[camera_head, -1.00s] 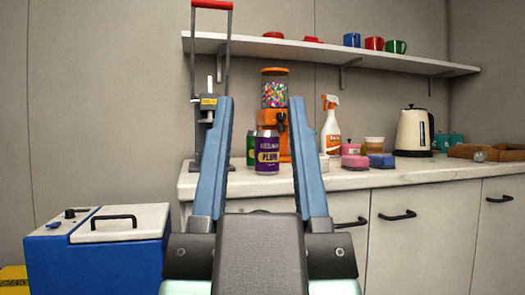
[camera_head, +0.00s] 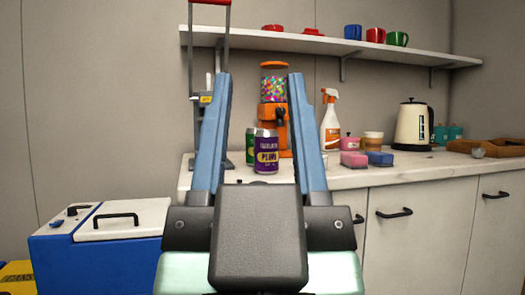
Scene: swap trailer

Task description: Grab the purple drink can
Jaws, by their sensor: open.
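The purple drink can (camera_head: 266,156) stands upright near the front edge of the counter, with a yellow band and lettering on it. My gripper (camera_head: 262,82) is open, its two blue fingers pointing forward. In the picture the can shows between the fingers, and nothing is held. I cannot tell exactly how far the fingertips are from the can. A green can (camera_head: 250,146) stands just behind and to the left of the purple can, partly hidden by it.
An orange candy dispenser (camera_head: 274,105) stands behind the cans. A grey stand with a red handle (camera_head: 211,90) is at left. A spray bottle (camera_head: 331,122), sponges (camera_head: 354,159) and kettle (camera_head: 413,124) are at right. A blue cooler (camera_head: 95,250) is lower left. The counter (camera_head: 400,170) is clear along its front.

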